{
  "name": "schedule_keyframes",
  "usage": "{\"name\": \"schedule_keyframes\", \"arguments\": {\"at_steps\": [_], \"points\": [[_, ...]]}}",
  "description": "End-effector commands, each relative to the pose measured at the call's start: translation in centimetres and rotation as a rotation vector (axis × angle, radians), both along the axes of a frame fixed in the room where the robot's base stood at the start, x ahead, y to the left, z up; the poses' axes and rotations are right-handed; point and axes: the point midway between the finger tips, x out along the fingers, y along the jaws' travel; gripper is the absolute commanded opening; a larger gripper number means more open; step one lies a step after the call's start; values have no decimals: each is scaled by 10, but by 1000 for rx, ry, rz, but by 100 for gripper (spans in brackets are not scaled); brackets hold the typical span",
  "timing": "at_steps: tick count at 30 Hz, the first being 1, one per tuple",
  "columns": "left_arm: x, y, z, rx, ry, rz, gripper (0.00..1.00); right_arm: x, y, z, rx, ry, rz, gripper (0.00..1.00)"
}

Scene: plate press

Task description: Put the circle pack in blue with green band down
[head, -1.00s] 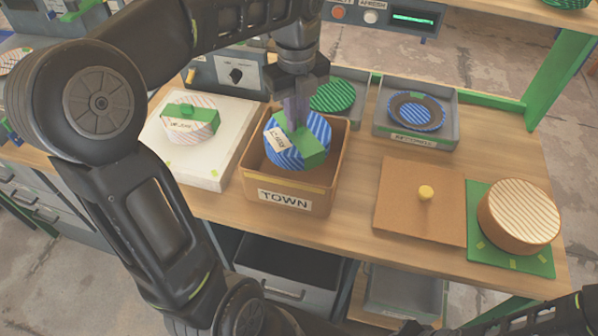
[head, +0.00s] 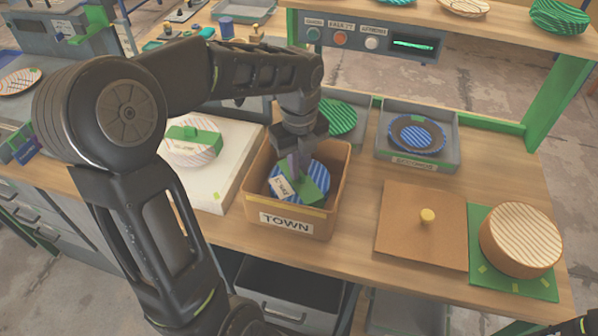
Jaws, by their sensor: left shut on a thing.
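The circle pack in blue with green band (head: 313,193) has blue and white stripes, a green band and a small white label. It is inside the open brown box labelled TOWN (head: 290,222), below the rim and a little tilted. My left gripper (head: 294,162) reaches down into the box from above and is shut on the pack. Whether the pack touches the box floor is hidden by the front wall.
A white pad (head: 222,192) with a pale striped pack (head: 190,150) stands left of the box. Behind are grey trays with a green striped plate (head: 338,117) and a blue striped plate (head: 417,134). Right are a brown knobbed board (head: 420,245) and a round striped block (head: 520,240).

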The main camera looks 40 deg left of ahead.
Motion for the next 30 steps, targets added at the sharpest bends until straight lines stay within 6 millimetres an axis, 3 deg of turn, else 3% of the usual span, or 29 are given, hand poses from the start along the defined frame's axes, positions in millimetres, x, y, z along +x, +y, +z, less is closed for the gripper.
{"name": "schedule_keyframes", "arguments": {"at_steps": [5, 20, 21, 28, 30], "points": [[0, 0, -21, 0, 2, 0, 0, 0, 0, 2, -1, 1, -1, 0], [0, 0, -30, 0, 0, 0, 0, 0, 0, -3, 0, 0, 0, 0], [0, 0, -29, 0, 0, 0, 13, 0, 0, -2, 1, 0, 0, 0], [0, 0, -29, -1, 0, 0, 32, 0, 0, -2, 1, 0, 0, 0], [0, 0, -29, 0, 0, 0, 33, 0, 0, -1, 1, 0, 0, 0]]}}
